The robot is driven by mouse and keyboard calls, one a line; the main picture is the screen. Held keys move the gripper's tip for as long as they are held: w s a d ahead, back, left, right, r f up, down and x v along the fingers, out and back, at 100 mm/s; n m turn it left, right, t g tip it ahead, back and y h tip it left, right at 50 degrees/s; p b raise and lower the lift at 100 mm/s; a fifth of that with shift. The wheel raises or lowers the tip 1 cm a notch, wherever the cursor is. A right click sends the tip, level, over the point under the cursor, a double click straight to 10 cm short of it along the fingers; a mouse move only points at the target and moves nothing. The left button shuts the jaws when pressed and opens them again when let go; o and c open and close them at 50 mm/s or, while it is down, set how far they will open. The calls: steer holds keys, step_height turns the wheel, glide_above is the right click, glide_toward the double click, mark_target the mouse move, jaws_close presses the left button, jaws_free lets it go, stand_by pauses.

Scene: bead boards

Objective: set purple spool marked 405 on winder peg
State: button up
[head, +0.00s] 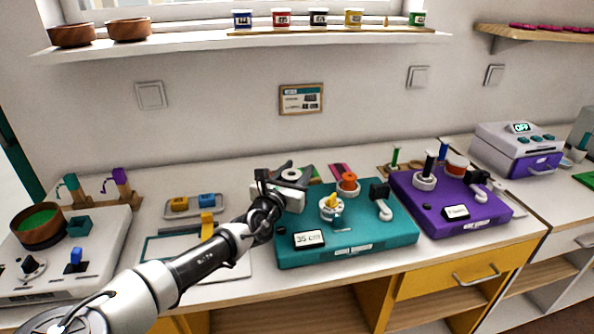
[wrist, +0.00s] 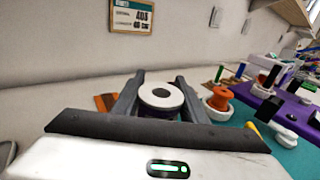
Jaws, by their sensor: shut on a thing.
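My gripper (wrist: 160,96) is shut on a purple spool (wrist: 160,97) with a white top and a dark centre hole. It holds the spool upright between its two fingers; no mark on the spool is readable. In the head view my gripper (head: 290,181) is behind the back left corner of the teal board (head: 280,256), and the spool's white top (head: 290,174) shows there. On the teal board stands a white round winder base (head: 331,210) with a yellow upright part (head: 333,199), right of my gripper. I cannot tell whether that part is the peg.
An orange spool (head: 348,183) stands at the teal board's back edge. A black block with a grey hook (head: 382,203) is on its right. A purple board (head: 450,222) with a black peg (head: 429,163) lies further right. A wall card (head: 301,99) hangs behind.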

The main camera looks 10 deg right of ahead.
steer(key=shift+f+b, duration=0.35)
steer(key=shift+f, duration=0.3)
steer(key=shift+f, duration=0.1)
steer(key=shift+f+b, duration=0.7)
steer(key=shift+f, duration=0.25)
steer(key=o, duration=1.2)
steer(key=shift+c, duration=0.2)
step_height(320, 180, up, 10)
steer(key=p, duration=0.3)
steer(key=shift+r, duration=0.1)
